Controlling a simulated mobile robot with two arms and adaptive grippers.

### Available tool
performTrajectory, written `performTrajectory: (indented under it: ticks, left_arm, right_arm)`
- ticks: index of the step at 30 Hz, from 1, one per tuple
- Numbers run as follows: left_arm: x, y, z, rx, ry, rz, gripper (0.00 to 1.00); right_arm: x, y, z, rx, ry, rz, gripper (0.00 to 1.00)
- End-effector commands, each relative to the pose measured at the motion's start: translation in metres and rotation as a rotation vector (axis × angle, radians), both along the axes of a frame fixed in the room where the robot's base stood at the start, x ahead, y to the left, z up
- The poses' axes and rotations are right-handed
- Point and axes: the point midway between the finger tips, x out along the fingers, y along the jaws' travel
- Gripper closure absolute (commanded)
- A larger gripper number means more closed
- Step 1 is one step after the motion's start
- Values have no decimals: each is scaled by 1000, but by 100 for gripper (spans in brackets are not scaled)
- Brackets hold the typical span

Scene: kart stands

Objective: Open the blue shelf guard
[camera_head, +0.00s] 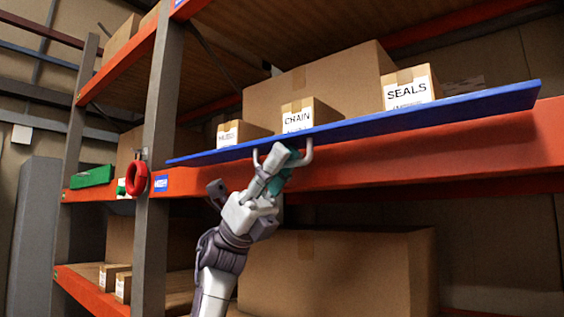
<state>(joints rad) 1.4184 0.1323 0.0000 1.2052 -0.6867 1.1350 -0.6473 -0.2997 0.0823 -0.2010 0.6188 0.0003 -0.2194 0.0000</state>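The blue shelf guard (365,128) is a long, thin blue panel along the front of the orange shelf. Cardboard boxes show above its edge. A pale U-shaped handle (309,151) sticks out from its underside, left of the panel's middle. My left gripper (284,158) reaches up from below, and its grey and teal fingers are close together at the handle's bar. They look shut on it, though the bar's middle is hidden behind them. My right gripper is not in view.
Boxes labelled CHAIN (319,110) and SEALS (412,75) stand behind the guard, with a large carton (350,78) behind them. A grey upright (159,110) with a red ring (136,188) stands left. A large box (345,275) sits below, behind my arm.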

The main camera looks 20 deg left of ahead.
Motion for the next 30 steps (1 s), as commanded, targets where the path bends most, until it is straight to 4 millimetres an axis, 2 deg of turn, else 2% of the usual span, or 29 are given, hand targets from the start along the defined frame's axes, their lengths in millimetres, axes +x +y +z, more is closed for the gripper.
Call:
performTrajectory:
  ticks: [5, 12, 18, 23, 30]
  left_arm:
    - [8, 13, -15, -2, 5, 2, 79]
    - [24, 47, -51, -2, 4, 3, 79]
    - [35, 67, -75, 0, 3, 1, 79]
    - [38, 75, -83, 0, 1, 1, 79]
    - [38, 76, -84, 0, 1, 1, 79]
  right_arm:
    - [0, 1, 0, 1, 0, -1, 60]
    - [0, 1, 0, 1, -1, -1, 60]
    - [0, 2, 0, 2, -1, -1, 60]
    - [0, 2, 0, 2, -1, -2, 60]
    - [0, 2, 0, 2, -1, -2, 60]
